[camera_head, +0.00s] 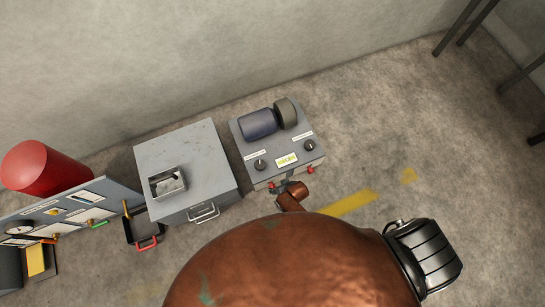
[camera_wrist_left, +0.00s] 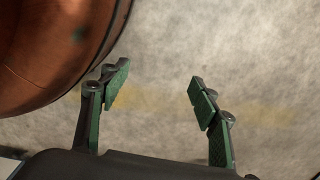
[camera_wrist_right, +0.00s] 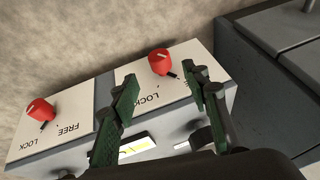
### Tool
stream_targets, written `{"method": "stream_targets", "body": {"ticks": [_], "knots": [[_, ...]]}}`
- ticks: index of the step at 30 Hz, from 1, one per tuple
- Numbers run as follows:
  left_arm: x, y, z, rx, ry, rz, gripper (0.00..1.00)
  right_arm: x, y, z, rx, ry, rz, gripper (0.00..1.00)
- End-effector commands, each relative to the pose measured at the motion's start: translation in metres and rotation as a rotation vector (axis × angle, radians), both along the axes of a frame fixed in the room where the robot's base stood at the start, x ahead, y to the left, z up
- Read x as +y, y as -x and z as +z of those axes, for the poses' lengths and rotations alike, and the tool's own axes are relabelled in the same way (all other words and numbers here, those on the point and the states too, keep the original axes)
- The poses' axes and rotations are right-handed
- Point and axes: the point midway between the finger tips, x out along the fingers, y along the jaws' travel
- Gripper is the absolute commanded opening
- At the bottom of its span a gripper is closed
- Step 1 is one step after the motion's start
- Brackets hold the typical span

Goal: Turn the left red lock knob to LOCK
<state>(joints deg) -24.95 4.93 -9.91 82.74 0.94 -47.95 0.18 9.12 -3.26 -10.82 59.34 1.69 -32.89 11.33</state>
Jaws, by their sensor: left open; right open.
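In the right wrist view, the front panel appears turned round. The left red lock knob (camera_wrist_right: 160,60) is the one nearer the grey cabinet. Its dark pointer angles down right toward the partly hidden FREE label; LOCK is printed below it. My right gripper (camera_wrist_right: 159,82) is open, with the knob framed between and just beyond its fingertips; contact cannot be told. The other red knob (camera_wrist_right: 40,109) is at left. In the head view, the left knob (camera_head: 271,185) shows beside my right gripper (camera_head: 281,187). My left gripper (camera_wrist_left: 155,82) is open and empty above the floor.
The spool machine (camera_head: 240,135) carries a dark blue cylinder (camera_head: 258,124) and two black knobs. A grey cabinet (camera_head: 205,145) stands close to its left. Farther left are a gauge panel (camera_head: 70,215) and a red drum (camera_head: 42,168).

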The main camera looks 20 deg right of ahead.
Motion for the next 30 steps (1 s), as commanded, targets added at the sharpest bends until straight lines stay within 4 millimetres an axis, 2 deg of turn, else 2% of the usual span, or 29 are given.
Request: {"method": "stream_targets", "body": {"ticks": [8, 18, 24, 30], "knots": [[-0.008, -0.025, 0.03, -0.003, 0.009, 0.005, 0.56, 0.004, -0.008, -0.025, 0.002, 0.0, 0.001, 0.43], [-0.023, -0.047, 0.081, -0.002, 0.027, 0.004, 0.56, 0.009, -0.017, -0.051, 0.003, 0.0, 0.001, 0.43], [-0.029, -0.055, 0.11, -0.003, 0.036, 0.004, 0.56, 0.011, -0.023, -0.061, 0.003, 0.0, 0.001, 0.43], [-0.032, -0.058, 0.126, -0.004, 0.04, 0.004, 0.56, 0.012, -0.025, -0.066, 0.002, 0.001, 0.001, 0.43]]}}
